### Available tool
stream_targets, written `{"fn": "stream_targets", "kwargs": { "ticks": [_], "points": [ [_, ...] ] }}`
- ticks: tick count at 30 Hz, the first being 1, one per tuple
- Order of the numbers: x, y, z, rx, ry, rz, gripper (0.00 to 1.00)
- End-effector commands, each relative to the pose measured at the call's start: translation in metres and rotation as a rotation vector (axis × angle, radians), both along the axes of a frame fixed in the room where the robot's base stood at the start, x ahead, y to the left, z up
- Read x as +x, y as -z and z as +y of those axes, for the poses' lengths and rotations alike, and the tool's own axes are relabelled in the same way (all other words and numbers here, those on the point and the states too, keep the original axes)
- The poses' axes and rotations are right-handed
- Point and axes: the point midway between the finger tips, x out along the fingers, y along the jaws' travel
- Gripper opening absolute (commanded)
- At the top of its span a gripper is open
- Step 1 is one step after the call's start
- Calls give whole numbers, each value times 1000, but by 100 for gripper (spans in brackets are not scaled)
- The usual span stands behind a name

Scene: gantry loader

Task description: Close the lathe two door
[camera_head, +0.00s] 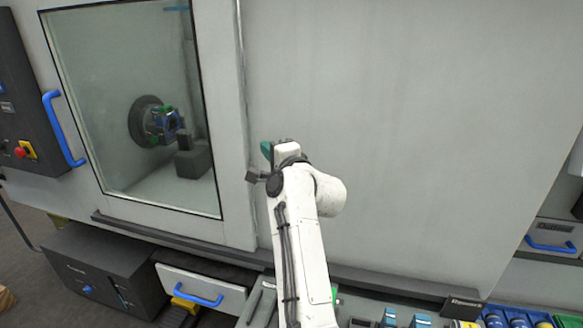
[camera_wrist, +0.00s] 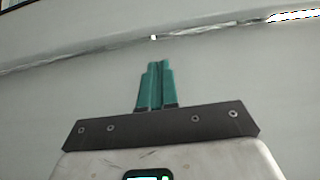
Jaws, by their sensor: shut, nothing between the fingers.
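The lathe door (camera_head: 232,185) is a pale panel with a large window, at the left in the head view. Its blue vertical handle (camera_head: 62,128) is on its left side, beside the dark control panel. Through the glass a chuck (camera_head: 150,122) with blue and green parts shows. My gripper (camera_head: 266,150) is in front of the machine, just right of the door's right edge and well away from the handle. In the wrist view its teal fingers (camera_wrist: 157,82) are together, empty, pointing at a plain pale surface. I cannot tell whether they touch it.
A control panel (camera_head: 25,110) with a red button stands at the far left. Below are a dark cabinet (camera_head: 105,268) and a drawer (camera_head: 205,285) with a blue handle. Small parts in trays (camera_head: 515,318) line the bottom right. The pale panel (camera_head: 400,130) on the right is bare.

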Motion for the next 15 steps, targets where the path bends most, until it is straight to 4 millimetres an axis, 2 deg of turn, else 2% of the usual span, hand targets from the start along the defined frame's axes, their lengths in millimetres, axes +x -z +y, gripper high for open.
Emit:
{"fn": "stream_targets", "kwargs": {
  "ticks": [15],
  "points": [
    [-64,4,-34,-2,2,2,0]
  ]
}}
